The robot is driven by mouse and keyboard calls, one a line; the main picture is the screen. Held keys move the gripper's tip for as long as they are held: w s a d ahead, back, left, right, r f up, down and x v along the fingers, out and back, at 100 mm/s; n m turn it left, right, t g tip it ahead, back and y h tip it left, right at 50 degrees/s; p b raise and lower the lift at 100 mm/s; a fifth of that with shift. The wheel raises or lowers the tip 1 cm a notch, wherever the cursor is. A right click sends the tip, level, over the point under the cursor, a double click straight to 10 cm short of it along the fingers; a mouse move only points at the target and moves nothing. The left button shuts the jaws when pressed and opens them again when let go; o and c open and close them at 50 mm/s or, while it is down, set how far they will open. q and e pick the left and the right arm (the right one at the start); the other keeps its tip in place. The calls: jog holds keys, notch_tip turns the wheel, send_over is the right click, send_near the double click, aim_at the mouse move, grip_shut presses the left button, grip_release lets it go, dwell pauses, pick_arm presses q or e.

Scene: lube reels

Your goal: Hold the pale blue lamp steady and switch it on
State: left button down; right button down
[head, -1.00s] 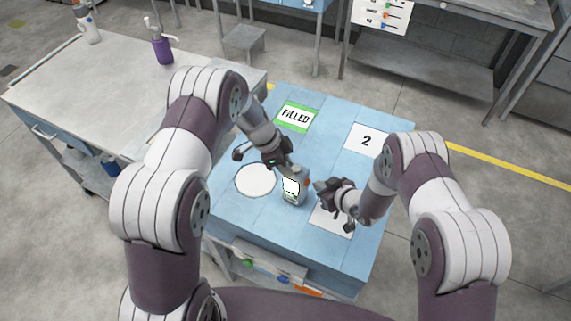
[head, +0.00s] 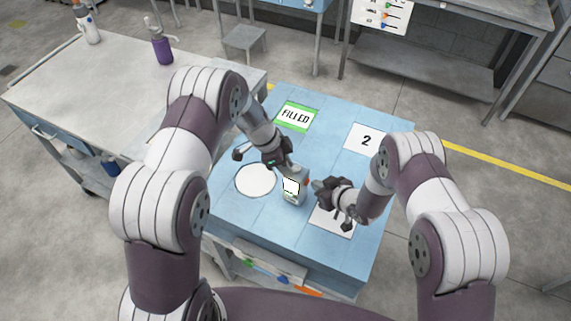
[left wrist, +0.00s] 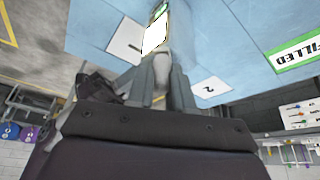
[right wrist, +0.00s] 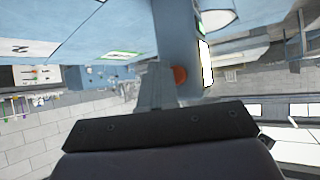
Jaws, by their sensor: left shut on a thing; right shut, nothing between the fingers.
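The pale blue lamp (head: 296,197) stands upright on the blue table, with a bright white panel on its front. The panel also shows in the left wrist view (left wrist: 156,34) and the right wrist view (right wrist: 206,63). An orange-red button (right wrist: 180,75) sits on the lamp's side facing my right gripper. My left gripper (head: 291,169) is shut on the top of the lamp from above. My right gripper (head: 316,186) is shut and empty. Its fingertips are right beside the button; I cannot tell whether they touch it.
A white disc (head: 256,180) lies left of the lamp. A green-edged FILLED card (head: 296,116) and a card marked 2 (head: 367,140) lie farther back. Another white card (head: 330,222) lies under my right gripper. A grey bench (head: 100,85) at the left holds a purple bottle (head: 162,50).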

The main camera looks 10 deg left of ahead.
jog(key=shift+w+a, duration=0.2)
jog(key=shift+a, duration=0.6)
dwell(0.9)
jog(key=shift+s+d, duration=0.25)
jog(key=shift+d, duration=0.9)
jog(key=d, duration=0.3)
jog(key=s+d, duration=0.1)
jog(key=d, duration=0.1)
jog(key=shift+s+d, duration=0.2)
jog(key=shift+d, duration=0.2)
dwell(1.4)
